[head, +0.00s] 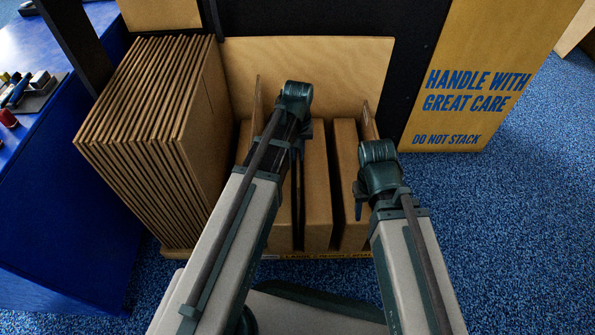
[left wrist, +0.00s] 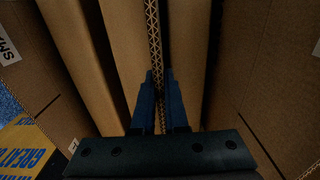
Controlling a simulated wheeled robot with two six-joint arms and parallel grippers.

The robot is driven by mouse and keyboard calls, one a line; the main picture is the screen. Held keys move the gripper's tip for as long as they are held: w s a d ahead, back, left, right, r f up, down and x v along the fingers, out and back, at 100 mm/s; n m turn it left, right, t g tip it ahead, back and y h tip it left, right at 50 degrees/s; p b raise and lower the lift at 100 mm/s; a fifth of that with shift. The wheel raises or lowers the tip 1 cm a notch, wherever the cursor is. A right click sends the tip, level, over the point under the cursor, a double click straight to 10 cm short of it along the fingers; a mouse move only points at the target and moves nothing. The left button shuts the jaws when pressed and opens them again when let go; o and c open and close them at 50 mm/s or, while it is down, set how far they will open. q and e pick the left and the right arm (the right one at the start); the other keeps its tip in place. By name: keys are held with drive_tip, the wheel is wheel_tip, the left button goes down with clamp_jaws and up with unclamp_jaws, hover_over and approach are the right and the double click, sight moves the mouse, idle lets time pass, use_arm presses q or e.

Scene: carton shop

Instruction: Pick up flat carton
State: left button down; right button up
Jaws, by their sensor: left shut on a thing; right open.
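Several flat brown cartons stand on edge in a row in front of my arms; one is the carton (head: 316,200) between the two arms. My left gripper (head: 302,138) is over this row, its fingers partly hidden by the arm in the head view. In the left wrist view, the blue fingers of my left gripper (left wrist: 160,88) are shut on the top edge of a flat carton (left wrist: 154,38), whose corrugated edge shows between them. My right gripper (head: 360,200) is open at the right side of the row; its fingertips are mostly hidden.
A tight stack of upright folded cartons (head: 150,120) stands to the left. A blue bench (head: 60,190) with tools is at the far left. A cardboard panel with blue lettering (head: 470,90) stands at the right. Blue carpet is clear at the right.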

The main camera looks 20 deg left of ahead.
use_arm(q)
drive_tip(key=shift+r, duration=0.1)
idle(0.6)
wheel_tip(320, 180, up, 28)
drive_tip(key=p, duration=2.8)
use_arm(e)
wheel_tip(320, 180, up, 28)
drive_tip(key=shift+r, duration=0.15)
use_arm(q)
wheel_tip(320, 180, up, 29)
drive_tip(key=p, duration=2.9)
use_arm(e)
wheel_tip(320, 180, up, 29)
use_arm(q)
drive_tip(key=shift+f, duration=0.25)
use_arm(e)
drive_tip(key=shift+f, duration=0.35)
